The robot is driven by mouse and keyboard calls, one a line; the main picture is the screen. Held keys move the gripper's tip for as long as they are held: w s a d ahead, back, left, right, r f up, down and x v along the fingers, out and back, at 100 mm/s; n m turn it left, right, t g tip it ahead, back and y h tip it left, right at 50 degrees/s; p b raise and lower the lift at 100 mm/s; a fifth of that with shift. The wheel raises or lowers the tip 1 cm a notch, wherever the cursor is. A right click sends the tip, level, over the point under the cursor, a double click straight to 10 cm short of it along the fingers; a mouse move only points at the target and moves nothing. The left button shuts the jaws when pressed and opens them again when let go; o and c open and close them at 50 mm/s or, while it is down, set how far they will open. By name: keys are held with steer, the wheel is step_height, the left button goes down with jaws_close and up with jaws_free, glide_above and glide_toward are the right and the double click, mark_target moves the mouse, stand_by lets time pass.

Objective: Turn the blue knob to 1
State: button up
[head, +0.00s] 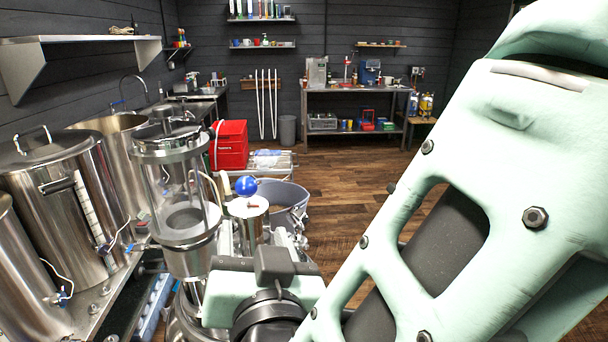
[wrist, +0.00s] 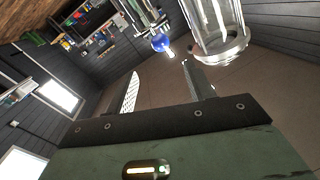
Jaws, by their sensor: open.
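The blue knob (head: 246,186) is a round blue ball on top of a metal cylinder in the middle of the head view. In the wrist view the blue knob (wrist: 161,43) shows beyond the fingertips, roughly between them in the picture and apart from them. My gripper (wrist: 160,69) is open, with nothing between its two fingers. In the head view my wrist is in front of and below the knob, and the fingers cannot be made out. No number or mark can be read on the knob.
A glass cylinder vessel with metal rings (head: 180,195) stands just left of the knob; it also shows close to the right finger in the wrist view (wrist: 215,30). Large steel kettles (head: 75,205) fill the left. Wooden floor lies open beyond.

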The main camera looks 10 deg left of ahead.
mark_target(247, 190)
steer(key=p+x, duration=0.6)
steer(key=x, duration=0.8)
steer(key=shift+w+a+r, duration=0.15)
steer(key=shift+w+a, duration=0.05)
steer(key=shift+w, duration=0.05)
steer(key=shift+p+x, duration=0.3)
steer(key=shift+x, duration=0.45)
steer(key=c, duration=1)
